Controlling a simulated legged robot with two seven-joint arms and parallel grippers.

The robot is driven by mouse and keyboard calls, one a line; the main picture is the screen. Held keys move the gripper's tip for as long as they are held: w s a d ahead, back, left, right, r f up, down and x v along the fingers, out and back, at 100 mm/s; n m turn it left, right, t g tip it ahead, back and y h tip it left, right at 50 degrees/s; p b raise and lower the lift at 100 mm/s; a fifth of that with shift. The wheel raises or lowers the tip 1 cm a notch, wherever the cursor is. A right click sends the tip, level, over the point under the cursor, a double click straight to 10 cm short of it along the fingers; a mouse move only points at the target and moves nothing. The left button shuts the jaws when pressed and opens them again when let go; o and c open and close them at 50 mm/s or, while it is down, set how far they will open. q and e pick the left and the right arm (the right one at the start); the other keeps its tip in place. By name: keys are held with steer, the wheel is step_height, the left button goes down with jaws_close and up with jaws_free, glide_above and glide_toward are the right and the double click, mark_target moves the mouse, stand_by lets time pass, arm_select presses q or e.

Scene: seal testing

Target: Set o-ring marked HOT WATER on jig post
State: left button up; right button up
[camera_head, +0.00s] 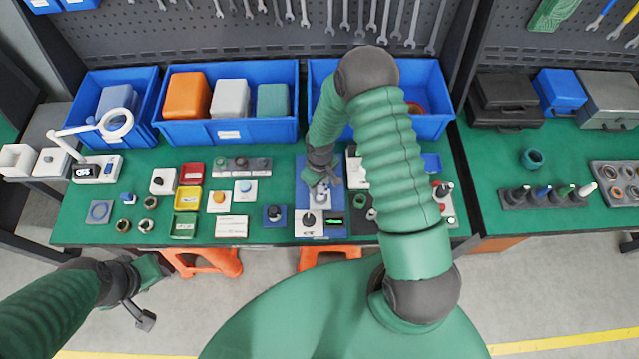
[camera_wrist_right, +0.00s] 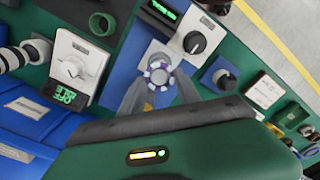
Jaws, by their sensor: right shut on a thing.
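My right gripper (camera_head: 325,180) points down over a grey plate on a blue mat (camera_head: 303,170) at the middle of the bench. Whether this is a post, a ring or both I cannot tell, and no HOT WATER mark is readable. A green ring (camera_head: 360,200) lies on a dark plate to the right; it also shows in the wrist view (camera_wrist_right: 101,23). My left gripper (camera_head: 143,295) hangs open and empty in front of the bench.
Several bronze rings (camera_head: 150,203) lie at the bench's left. Small red, yellow and green trays (camera_head: 187,198) stand left of centre. Blue bins (camera_head: 228,131) line the back.

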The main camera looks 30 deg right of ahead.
steer(key=shift+f, duration=0.25)
steer(key=o, duration=1.1)
steer(key=shift+c, duration=0.2)
step_height(320, 180, up, 7)
steer(key=p, duration=0.5)
steer(key=shift+r, duration=0.1)
